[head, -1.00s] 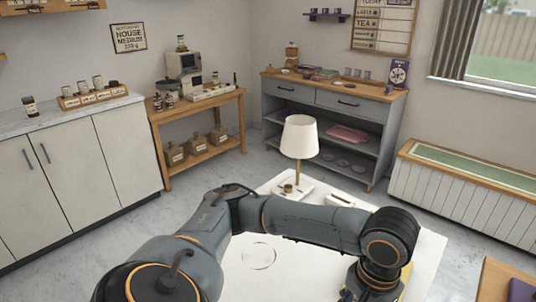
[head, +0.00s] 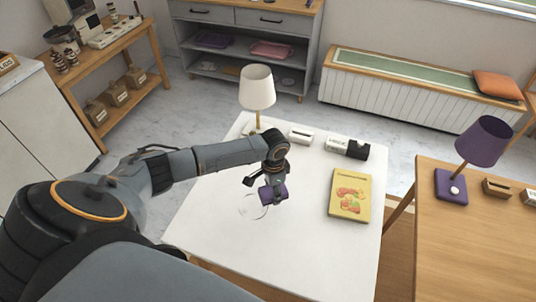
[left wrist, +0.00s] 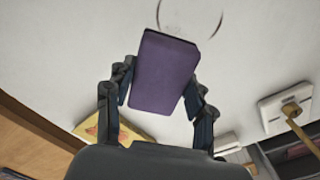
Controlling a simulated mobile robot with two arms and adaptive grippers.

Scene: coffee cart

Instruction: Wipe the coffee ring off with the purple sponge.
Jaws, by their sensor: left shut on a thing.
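The purple sponge (head: 273,194) is held in my left gripper (head: 268,184) over the white table (head: 215,222). In the left wrist view the sponge (left wrist: 163,75) sits between the two fingers (left wrist: 160,95), which are shut on it. The coffee ring (head: 241,209) is a thin dark circle on the table, just left of the sponge and partly hidden by it in the head view. It also shows at the top of the left wrist view (left wrist: 194,40), just beyond the sponge's end. I cannot tell whether the sponge touches the table. My right gripper is not in view.
A yellow book (head: 350,196) lies right of the sponge. A white-shaded lamp (head: 257,88), a white holder (head: 301,136) and a black-and-white box (head: 347,148) stand along the back. The table's front left is clear. A wooden table (head: 470,250) with a purple lamp (head: 484,140) is at the right.

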